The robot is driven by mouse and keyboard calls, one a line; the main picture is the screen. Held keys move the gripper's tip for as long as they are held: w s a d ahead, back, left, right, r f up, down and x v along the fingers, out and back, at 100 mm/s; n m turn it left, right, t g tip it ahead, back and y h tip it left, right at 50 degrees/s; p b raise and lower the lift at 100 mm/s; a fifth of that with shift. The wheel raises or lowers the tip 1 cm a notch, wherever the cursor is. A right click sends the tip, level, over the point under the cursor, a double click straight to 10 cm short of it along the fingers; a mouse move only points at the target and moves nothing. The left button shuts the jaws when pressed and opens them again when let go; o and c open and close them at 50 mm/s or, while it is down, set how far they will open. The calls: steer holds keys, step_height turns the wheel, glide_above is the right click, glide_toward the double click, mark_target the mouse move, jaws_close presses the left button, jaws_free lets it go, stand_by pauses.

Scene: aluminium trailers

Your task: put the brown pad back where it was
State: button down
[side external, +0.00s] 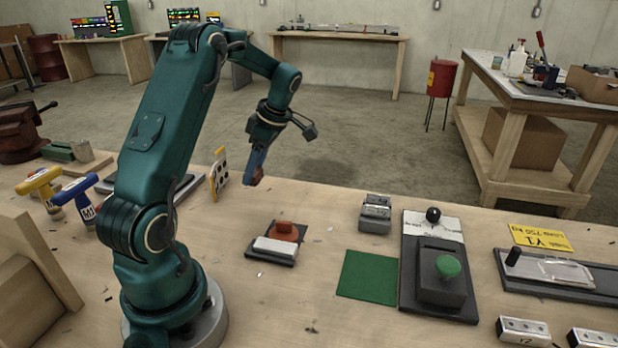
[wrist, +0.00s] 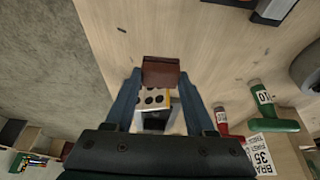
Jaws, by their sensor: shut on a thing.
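The brown pad (wrist: 161,72) is held between the two blue fingertips of my gripper (wrist: 160,82) in the wrist view. In the side external view my gripper (side external: 256,168) hangs above the bench, pointing down, and the pad shows only as a small reddish-brown patch at its tip. The pad is clear of the bench top. Which spot the pad came from cannot be told from these frames. A green square mat (side external: 368,276) lies bare on the bench. A dark plate (side external: 270,260) to its left carries a white block (side external: 275,246) and a red-orange knobbed piece (side external: 285,231).
A white and yellow panel with black holes (side external: 220,172) stands left of my gripper. A grey block (side external: 375,213), a dark base with a green button (side external: 448,266) and a yellow sign (side external: 540,237) stand to the right. Yellow (side external: 40,182) and blue (side external: 76,190) T-handles are at the left.

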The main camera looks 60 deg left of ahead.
mark_target(266, 201)
steer(key=w+f, duration=0.1)
steer(key=w+d+f, duration=0.1)
steer(key=w, duration=0.1)
steer(key=shift+f, duration=2)
steer(key=shift+f, duration=0.1)
steer(key=shift+c, duration=1.2)
jaws_free()
